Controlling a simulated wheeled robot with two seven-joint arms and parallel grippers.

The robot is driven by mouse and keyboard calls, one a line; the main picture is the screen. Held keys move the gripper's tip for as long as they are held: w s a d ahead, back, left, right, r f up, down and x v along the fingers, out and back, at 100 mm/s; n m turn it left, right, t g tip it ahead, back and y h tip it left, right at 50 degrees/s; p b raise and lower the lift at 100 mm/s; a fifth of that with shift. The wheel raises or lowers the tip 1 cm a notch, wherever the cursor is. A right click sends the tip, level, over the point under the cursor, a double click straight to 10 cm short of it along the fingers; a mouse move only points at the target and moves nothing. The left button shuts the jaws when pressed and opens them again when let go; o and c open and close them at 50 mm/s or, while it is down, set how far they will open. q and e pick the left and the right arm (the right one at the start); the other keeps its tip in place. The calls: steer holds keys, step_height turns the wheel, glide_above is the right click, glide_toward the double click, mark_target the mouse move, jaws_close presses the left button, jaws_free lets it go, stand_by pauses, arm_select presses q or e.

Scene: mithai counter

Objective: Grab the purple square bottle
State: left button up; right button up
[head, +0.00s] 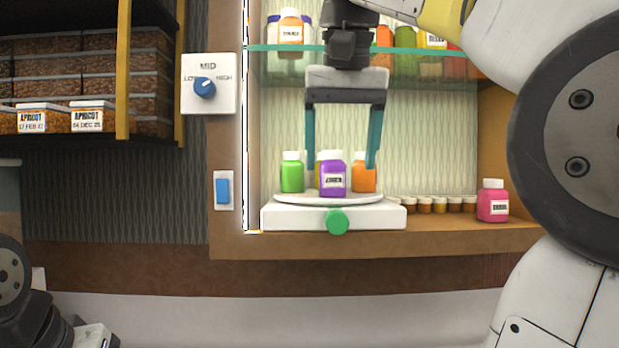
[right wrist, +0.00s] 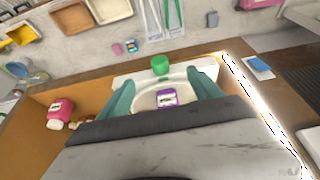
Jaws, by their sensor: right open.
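The purple square bottle (head: 333,180) stands upright at the front of a white round turntable with a white base (head: 385,216). It has a white cap and a white label. Green (head: 292,174) and orange (head: 365,174) bottles stand behind it on either side, and a yellow bottle is mostly hidden behind it. My right gripper (head: 342,168) is open, its teal fingers pointing down on either side of the purple bottle in the picture. In the right wrist view the purple bottle (right wrist: 166,97) shows between the spread fingers, not held. My left gripper is not in view.
A glass shelf (head: 400,52) with more bottles is behind and above my right gripper. A pink bottle (head: 493,201) and a row of small jars (head: 440,205) stand right of the turntable. A green knob (head: 337,221) is on the base's front. The cabinet's wooden side wall is at left.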

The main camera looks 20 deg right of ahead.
mark_target(333, 154)
steer(key=w+d, duration=0.1)
steer(key=w, duration=0.2)
steer(key=w+d, duration=0.1)
steer(key=w, duration=0.3)
steer(key=w+d, duration=0.1)
steer(key=w, duration=0.2)
steer(key=shift+w+r, duration=0.1)
steer(key=shift+w, duration=0.1)
steer(key=shift+w+d, duration=0.15)
steer(key=shift+w, duration=0.45)
steer(key=shift+x, duration=2.5)
steer(key=shift+s, duration=0.1)
jaws_close()
steer(key=shift+r, duration=0.15)
